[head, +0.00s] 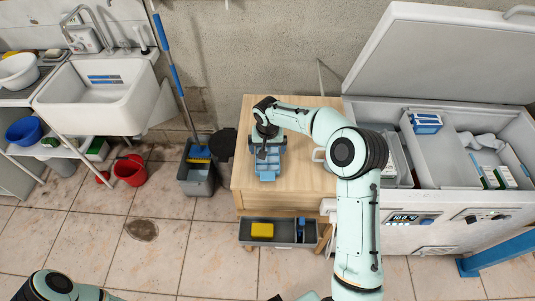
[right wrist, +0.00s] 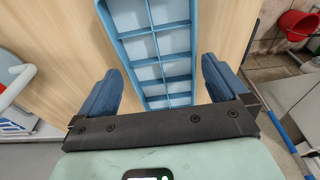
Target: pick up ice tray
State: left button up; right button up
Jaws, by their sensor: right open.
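The ice tray (head: 267,168) is light blue with rows of square compartments. It lies on the wooden table (head: 302,180), near the table's left side. My right gripper (head: 266,150) is over the tray's far end in the head view and hides that end. In the right wrist view the tray (right wrist: 158,50) runs away between the two blue fingers of my right gripper (right wrist: 160,85). The fingers are spread wide, one at each side of the tray, with a gap to it. My left gripper is out of view; only part of my left arm shows at the bottom left.
An open chest freezer (head: 440,205) with boxes inside stands right of the table. A mop bucket (head: 196,178) and a dark bin (head: 222,143) stand left. Bare tabletop lies right of the tray.

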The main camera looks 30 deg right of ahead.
aim_at(268, 157)
jog(key=shift+w+d+f, duration=0.1)
jog(key=shift+w+f, duration=0.05)
jog(key=shift+f, duration=0.6)
jog(key=shift+w+f, duration=0.1)
jog(key=shift+f, duration=0.6)
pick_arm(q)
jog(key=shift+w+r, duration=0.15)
pick_arm(e)
jog(key=shift+r, duration=0.1)
jog(key=c, duration=0.8)
jog(key=shift+r, duration=0.1)
jog(key=shift+r, duration=1.05)
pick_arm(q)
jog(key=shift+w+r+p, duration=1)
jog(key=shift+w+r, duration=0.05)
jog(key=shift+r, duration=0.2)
pick_arm(e)
jog(key=shift+r, duration=8.8)
